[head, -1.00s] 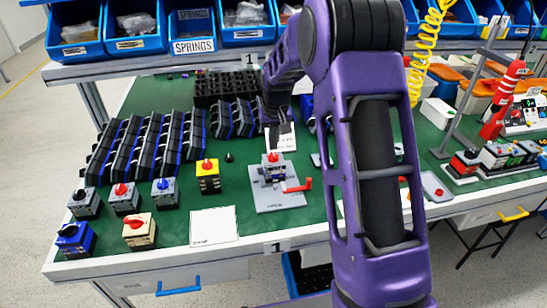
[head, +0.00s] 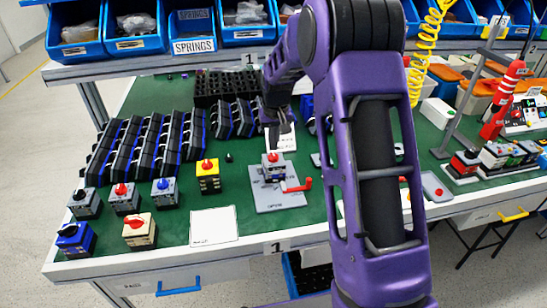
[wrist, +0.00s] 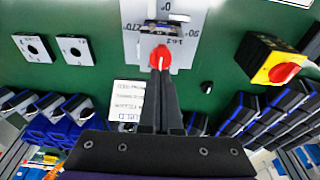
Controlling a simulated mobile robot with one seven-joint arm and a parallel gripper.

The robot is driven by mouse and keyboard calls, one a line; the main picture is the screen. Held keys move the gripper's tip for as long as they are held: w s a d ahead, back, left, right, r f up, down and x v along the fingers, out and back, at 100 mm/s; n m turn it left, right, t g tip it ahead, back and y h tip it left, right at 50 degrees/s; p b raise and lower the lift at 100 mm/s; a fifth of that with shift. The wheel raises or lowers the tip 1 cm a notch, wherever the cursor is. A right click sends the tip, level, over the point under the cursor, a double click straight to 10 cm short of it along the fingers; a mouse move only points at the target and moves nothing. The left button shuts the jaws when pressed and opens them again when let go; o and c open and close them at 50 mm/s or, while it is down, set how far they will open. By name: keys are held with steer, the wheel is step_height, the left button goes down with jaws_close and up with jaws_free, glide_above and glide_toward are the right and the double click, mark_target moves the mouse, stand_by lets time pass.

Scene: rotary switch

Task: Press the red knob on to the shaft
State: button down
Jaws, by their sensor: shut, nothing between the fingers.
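The red knob (head: 272,157) sits on top of a small switch body (head: 273,171) on a grey plate (head: 278,201) with a red clamp handle (head: 300,187). I cannot see the shaft or how far down the knob sits on it. My gripper (head: 274,143) is shut and empty, just above and behind the knob. In the wrist view the shut fingertips (wrist: 160,70) overlap the near edge of the knob (wrist: 161,57). I cannot tell whether they touch it.
Finished switches stand left of the plate, among them a yellow one with a red knob (head: 208,176). A white card (head: 214,226) lies in front. Rows of black and blue parts (head: 145,145) fill the left back. Green mat is clear around the plate's left side.

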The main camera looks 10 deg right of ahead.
steer(key=shift+f+b, duration=0.55)
steer(key=shift+f, duration=0.4)
stand_by(0.5)
steer(key=shift+r, duration=0.1)
steer(key=shift+r+p, duration=1.7)
steer(key=shift+r, duration=0.8)
